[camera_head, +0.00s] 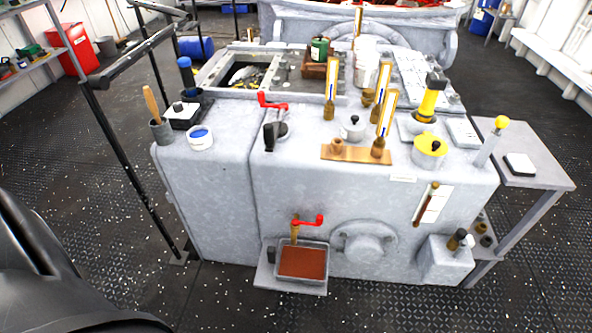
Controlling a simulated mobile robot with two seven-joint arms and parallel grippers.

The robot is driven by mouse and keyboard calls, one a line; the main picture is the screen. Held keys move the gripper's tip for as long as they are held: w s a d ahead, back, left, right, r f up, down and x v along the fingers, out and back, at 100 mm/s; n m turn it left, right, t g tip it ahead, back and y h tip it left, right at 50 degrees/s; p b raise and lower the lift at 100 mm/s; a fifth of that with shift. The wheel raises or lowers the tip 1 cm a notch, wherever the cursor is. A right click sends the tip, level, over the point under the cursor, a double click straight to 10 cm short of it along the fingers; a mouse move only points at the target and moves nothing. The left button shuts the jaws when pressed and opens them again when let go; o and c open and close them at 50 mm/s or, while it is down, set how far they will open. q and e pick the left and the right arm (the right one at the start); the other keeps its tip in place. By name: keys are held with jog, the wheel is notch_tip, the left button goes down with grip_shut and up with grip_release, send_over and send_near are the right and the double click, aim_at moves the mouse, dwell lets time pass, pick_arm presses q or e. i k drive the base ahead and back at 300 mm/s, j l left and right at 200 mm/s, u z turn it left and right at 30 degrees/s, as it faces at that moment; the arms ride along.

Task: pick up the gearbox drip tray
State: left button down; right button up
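The gearbox drip tray (303,281) is a small grey rectangular tray with reddish-brown contents. It sits low at the front of the large grey gearbox housing (300,192), on a light grey ledge or plate (264,277) near the floor. A red crank handle (308,221) and a brass-coloured fitting stand just above its back edge. Neither of my grippers is in view. A dark shape fills the lower left corner and hides the floor there.
A black railing (130,170) stands left of the housing. A grey side table (531,167) stands at the right. A round boss (364,246) and a grey box (446,261) protrude right of the tray. The dark riveted floor (400,312) in front is clear.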

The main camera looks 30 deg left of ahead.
aim_at(306, 261)
jog(key=u, duration=1.05)
